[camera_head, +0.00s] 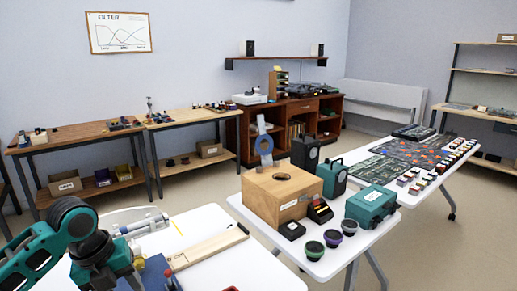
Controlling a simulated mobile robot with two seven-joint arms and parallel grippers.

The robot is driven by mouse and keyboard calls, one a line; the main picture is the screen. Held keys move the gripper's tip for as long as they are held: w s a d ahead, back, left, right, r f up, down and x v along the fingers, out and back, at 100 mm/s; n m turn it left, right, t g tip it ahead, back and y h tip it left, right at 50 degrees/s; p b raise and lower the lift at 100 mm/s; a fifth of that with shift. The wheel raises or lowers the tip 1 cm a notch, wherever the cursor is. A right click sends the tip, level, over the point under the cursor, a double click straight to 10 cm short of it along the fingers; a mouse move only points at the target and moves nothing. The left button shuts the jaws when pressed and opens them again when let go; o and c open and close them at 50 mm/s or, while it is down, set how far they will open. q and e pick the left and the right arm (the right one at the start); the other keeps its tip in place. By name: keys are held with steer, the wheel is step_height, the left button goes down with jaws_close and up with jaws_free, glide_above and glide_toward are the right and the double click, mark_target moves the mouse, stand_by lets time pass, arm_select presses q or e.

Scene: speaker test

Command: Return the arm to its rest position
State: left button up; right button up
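A teal and dark grey arm of mine (72,225) comes in from the lower left. It bends over the near white table (215,262), and its far end runs down to the bottom edge of the picture. I cannot make out gripper fingers on it. No right arm or right gripper shows.
The near table bears a pale wooden board (208,250), grey cylindrical parts (145,224) and a blue object (155,272). A second white table (338,262) bears a wooden box (282,192), a teal case (371,206) and several small pots. Floor shows between the tables and back benches.

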arm_select(q)
steer(key=s+d+f+n+t, duration=0.1)
steer(key=s+d+f+n, duration=0.8)
steer(key=s+n, duration=0.35)
steer(key=s+a+n+t+y, duration=0.1)
steer(key=s+a+n, duration=0.2)
steer(key=s+n, duration=1.05)
steer(key=w+d+f+n+t+h, duration=0.1)
steer(key=w+d+f+n+t, duration=0.1)
steer(key=w+f+t, duration=0.5)
steer(key=x, duration=0.4)
steer(key=shift+f, duration=0.15)
steer(key=shift+d, duration=0.15)
arm_select(e)
steer(key=shift+r, duration=0.1)
